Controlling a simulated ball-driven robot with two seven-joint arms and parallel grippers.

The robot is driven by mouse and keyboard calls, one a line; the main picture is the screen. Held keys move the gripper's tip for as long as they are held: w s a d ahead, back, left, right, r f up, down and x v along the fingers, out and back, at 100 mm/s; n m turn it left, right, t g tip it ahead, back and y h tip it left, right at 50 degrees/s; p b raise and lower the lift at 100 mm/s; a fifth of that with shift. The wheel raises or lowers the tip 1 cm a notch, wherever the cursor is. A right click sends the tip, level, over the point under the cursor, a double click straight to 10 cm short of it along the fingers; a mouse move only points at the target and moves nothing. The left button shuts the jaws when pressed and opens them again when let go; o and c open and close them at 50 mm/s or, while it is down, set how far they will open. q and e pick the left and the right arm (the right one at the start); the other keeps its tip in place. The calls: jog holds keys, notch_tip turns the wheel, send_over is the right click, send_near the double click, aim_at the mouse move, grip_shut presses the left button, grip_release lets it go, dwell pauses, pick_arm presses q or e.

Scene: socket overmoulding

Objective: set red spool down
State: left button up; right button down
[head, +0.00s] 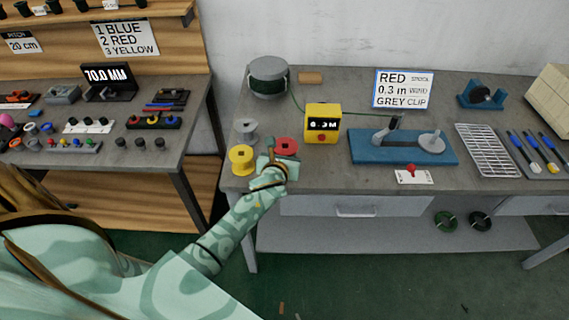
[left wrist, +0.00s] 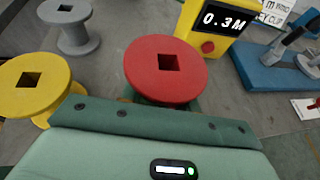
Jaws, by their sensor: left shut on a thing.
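The red spool (head: 286,147) is at the front left of the workbench, beside the yellow meter box. In the left wrist view the red spool (left wrist: 166,68) stands upright with its square hole facing up, right in front of my gripper. My left gripper (head: 279,163) is shut on the red spool. Its fingers and the spool's underside are mostly hidden, so I cannot tell whether the spool touches the bench. My right gripper is not in view.
A yellow spool (head: 242,159) and a grey spool (head: 246,131) stand just left of the red one. The yellow meter box (head: 322,123) reads 0.3 M. A blue-based press (head: 403,147) stands to the right. A sign (head: 403,89) reads RED, 0.3 m, GREY CLIP.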

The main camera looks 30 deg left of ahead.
pick_arm(q)
jog(key=f, duration=0.1)
jog(key=f+b, duration=0.2)
jog(key=f, duration=0.1)
jog(key=shift+w+a, duration=0.1)
jog(key=shift+a, duration=0.15)
jog(key=shift+w+r, duration=0.1)
jog(key=shift+r, duration=0.05)
jog(key=o, duration=1)
jog(key=shift+c, duration=0.2)
